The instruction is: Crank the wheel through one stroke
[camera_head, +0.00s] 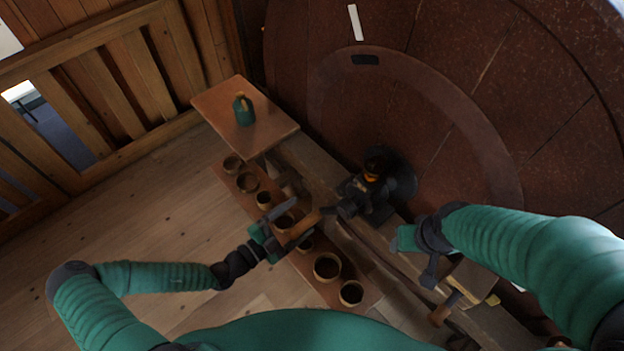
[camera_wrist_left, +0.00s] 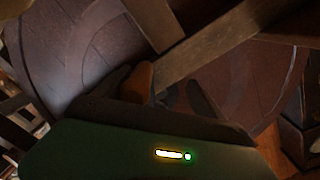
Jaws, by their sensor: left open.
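The large dark red wheel (camera_head: 440,110) fills the upper right of the head view, with a white mark on its face; its curved face also shows in the left wrist view (camera_wrist_left: 70,60). A dark hub with an orange band (camera_head: 374,172) sits low before the wheel. My left gripper (camera_head: 283,228) is open by a short brown wooden handle (camera_head: 305,225). In the left wrist view an orange-brown rounded handle end (camera_wrist_left: 138,82) shows between the dark fingers (camera_wrist_left: 160,90); I cannot tell whether they touch it. My right gripper (camera_head: 432,258) is over the bench at right, its jaws unclear.
A wooden bench (camera_head: 300,160) runs diagonally below the wheel. A brown shelf beside it holds several round cups (camera_head: 327,266). A green can (camera_head: 243,110) stands on a small table top (camera_head: 215,100). A wooden railing (camera_head: 130,85) is at left; the plank floor (camera_head: 150,215) there is clear.

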